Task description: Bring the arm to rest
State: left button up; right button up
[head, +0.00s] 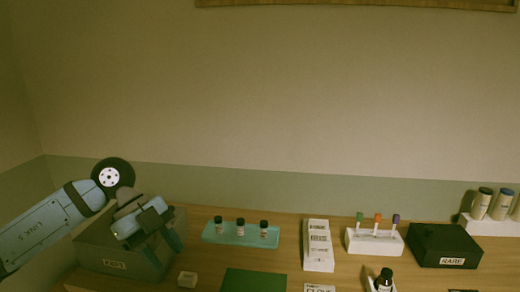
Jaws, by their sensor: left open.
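My left arm comes in from the left edge, and my left gripper (164,248) hangs at its end, tilted downward. Its jaws are open and I see nothing between them. The gripper is in front of and over the right part of a grey box (100,247) with a label on its front. I cannot tell whether it touches the box. The gripper is left of a teal tray (210,238) that holds three small dark-capped bottles (241,228) in a row. My right gripper is not in view.
Farther right are a white lettered block (318,246), a white rack (374,246) with colour-topped droppers, a black box (445,242) and pale capped jars (480,205).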

pick_arm(q)
jog(key=s+d+m+g+h+p, duration=0.25)
jog(key=s+d+h, duration=0.25)
jog(key=d+h, duration=0.55)
jog(key=a+f+n+t+y+p, duration=0.35)
jog(key=f+n+t, duration=0.35)
jog(key=n+t, duration=0.4)
jog(key=a+f+n+t+y+p, duration=0.2)
jog(key=a+f+n+t+y, duration=0.25)
jog(key=f+n+t, duration=0.55)
jog(key=s+a+f+n+g+y, duration=0.2)
jog(key=s+f+y, duration=0.1)
jog(key=s+f, duration=0.3)
jog(key=s+a+f+n+g+y+p, duration=0.1)
jog(key=s+a+f+n+g+y, duration=0.1)
jog(key=s+f, duration=0.5)
jog(key=shift+s+a+g+y, duration=0.15)
jog(key=shift+s+g+y, duration=0.2)
jog(key=shift+s+y, duration=0.5)
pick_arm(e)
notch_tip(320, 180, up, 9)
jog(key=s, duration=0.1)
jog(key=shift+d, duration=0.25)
pick_arm(q)
jog(key=shift+s+r+h, duration=0.1)
jog(key=shift+s+h, duration=0.1)
jog(key=shift+h, duration=0.1)
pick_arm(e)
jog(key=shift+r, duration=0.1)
